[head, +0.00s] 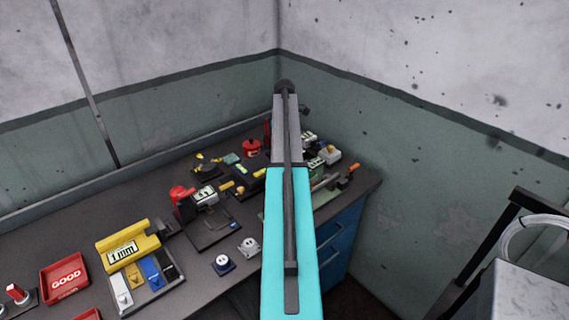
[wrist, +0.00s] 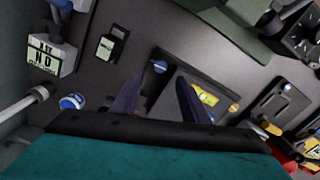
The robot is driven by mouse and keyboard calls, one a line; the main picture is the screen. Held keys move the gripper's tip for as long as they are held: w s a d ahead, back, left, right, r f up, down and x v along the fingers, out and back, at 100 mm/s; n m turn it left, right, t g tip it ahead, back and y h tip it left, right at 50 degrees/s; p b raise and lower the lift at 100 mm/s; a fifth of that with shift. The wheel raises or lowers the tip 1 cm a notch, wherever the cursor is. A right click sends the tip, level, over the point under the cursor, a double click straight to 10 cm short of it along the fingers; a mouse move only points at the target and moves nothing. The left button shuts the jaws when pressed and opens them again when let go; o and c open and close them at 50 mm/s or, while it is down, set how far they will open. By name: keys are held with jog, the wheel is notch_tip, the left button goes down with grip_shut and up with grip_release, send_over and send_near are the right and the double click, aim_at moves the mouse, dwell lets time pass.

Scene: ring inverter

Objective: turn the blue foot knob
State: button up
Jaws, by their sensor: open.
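In the wrist view a dark plate-like device has a small blue knob (wrist: 159,66) at one corner and an orange knob (wrist: 233,108) at another. A yellow display panel (wrist: 205,95) shows beside my right finger. My gripper (wrist: 161,70) is open, its two dark fingers pointing at the bench. The blue knob appears between the fingertips in the picture; the height gap cannot be told, and nothing is held. Other blue-topped knobs show at the left (wrist: 72,101) and right (wrist: 283,85). In the head view my arm hides my gripper and this device.
A white block labelled NO (wrist: 45,55) and a small dark box (wrist: 111,43) are near in the wrist view. The crowded bench (head: 215,285) holds a red GOOD tray (head: 65,276), a yellow 1mm holder (head: 128,247) and a red-topped tool (head: 183,198). Walls close the corner behind.

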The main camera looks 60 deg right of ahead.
jog(key=m, duration=0.3)
jog(key=shift+m, duration=0.4)
notch_tip(320, 180, up, 6)
jog(key=m+p, duration=0.1)
jog(key=m, duration=1.3)
jog(key=shift+f, duration=0.2)
jog(key=shift+a+f, duration=0.1)
jog(key=shift+f+b, duration=3.4)
jog(key=shift+f, duration=3.4)
